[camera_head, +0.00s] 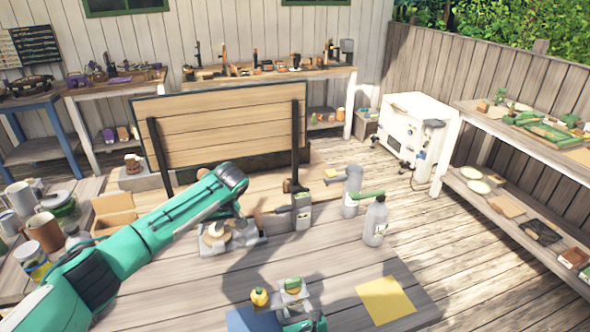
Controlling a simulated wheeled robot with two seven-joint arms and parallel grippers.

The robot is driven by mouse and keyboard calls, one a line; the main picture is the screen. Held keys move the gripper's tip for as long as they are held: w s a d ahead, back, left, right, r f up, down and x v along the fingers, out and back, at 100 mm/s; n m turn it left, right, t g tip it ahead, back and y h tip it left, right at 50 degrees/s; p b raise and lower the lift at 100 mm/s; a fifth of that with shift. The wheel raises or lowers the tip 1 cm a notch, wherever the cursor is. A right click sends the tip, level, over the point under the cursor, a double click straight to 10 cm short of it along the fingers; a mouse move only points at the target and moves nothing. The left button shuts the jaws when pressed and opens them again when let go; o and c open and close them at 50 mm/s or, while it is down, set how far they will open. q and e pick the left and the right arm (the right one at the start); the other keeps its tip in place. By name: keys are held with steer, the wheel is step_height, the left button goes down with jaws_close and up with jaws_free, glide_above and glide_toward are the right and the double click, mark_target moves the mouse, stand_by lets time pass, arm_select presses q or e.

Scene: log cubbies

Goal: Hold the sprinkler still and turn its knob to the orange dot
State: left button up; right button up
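My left arm reaches in from the left, and my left gripper (222,228) hangs down at its end, over a small grey device with a round tan part (215,238) on the wooden table. The gripper's fingers are small and partly hidden, so their opening is unclear. A second small device with a green top (292,288) stands near the bottom edge, beside a yellow knob-like piece (259,297). A teal part at the bottom edge, close to it, may be my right gripper. I cannot tell which device is the sprinkler, and I cannot make out an orange dot.
Grey bottles (375,222) and a grey can (352,190) stand right of the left gripper. A yellow square (385,300) and a blue one (252,320) lie in front. A wooden board (225,130) rises behind. Cups and jars (42,230) crowd the left.

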arm_select(q)
steer(key=s+d+m+g+h, duration=0.1)
steer(key=s+d+m+h, duration=0.3)
steer(key=d, duration=0.9)
steer(key=g+h, duration=0.2)
steer(key=g, duration=0.1)
glide_toward(295, 279)
steer(key=f, duration=0.1)
steer(key=m, duration=0.3)
steer(key=f+m+y, duration=0.1)
steer(key=m, duration=0.2)
steer(key=s+m+y, duration=0.1)
steer(key=m, duration=0.1)
steer(key=shift+s+d+f+m+t, duration=0.1)
steer(key=shift+d+f+m+t, duration=0.25)
steer(key=shift+m+t, duration=0.05)
steer(key=m, duration=0.3)
steer(key=f+m+y, duration=0.1)
steer(key=shift+s+d+t, duration=0.3)
steer(key=m, duration=0.3)
steer(key=shift+s+d+f+m+t, duration=0.2)
steer(key=shift+f+m+t, duration=0.1)
steer(key=shift+m+t, duration=0.1)
steer(key=shift+f+m, duration=0.3)
steer(key=shift+m, duration=0.2)
steer(key=shift+x, duration=2.05)
steer(key=shift+c, duration=0.3)
